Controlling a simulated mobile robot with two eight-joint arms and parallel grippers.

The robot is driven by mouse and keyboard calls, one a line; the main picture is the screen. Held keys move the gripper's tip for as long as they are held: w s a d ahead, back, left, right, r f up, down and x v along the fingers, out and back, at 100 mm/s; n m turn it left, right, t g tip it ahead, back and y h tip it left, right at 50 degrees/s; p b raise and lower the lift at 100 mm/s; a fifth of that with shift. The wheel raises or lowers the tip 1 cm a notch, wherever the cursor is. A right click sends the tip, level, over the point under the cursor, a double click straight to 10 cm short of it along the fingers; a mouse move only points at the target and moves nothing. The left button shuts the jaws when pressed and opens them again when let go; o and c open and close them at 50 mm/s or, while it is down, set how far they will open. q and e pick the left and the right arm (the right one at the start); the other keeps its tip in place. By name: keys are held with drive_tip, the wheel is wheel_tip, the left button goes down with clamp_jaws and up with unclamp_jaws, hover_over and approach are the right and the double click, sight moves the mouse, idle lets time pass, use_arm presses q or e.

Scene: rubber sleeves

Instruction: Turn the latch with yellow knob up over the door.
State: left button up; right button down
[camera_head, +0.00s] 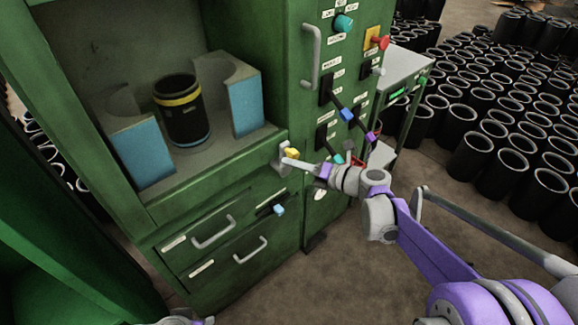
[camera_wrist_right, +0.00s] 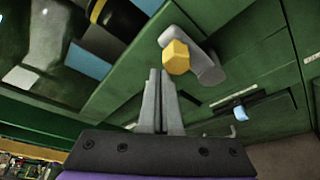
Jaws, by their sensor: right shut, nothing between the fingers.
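The yellow knob (camera_head: 291,153) sits on a small grey latch (camera_head: 281,158) at the lower right corner of the green cabinet's compartment opening. In the right wrist view, the yellow knob (camera_wrist_right: 176,57) stands out from the grey latch (camera_wrist_right: 208,68). My right gripper (camera_head: 288,162) has its fingers together, with nothing between them. Its fingertips are at the latch, just below the knob; in the wrist view the fingertips (camera_wrist_right: 160,74) appear beside the knob. I cannot tell whether they touch. Only a small piece of my left arm shows at the bottom edge of the head view.
A black sleeve (camera_head: 179,110) with a yellow band stands in the compartment between blue-faced blocks. Drawers with handles (camera_head: 213,233) lie below. A control panel with a red button (camera_head: 383,43) and levers is to the right. Many black sleeves (camera_head: 482,150) cover the floor at right.

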drive_tip(key=shift+w+d+r, duration=0.2)
drive_tip(key=shift+w+d, duration=0.1)
drive_tip(key=shift+d, duration=0.05)
idle(0.4)
use_arm(q)
drive_tip(key=shift+s+r, duration=0.1)
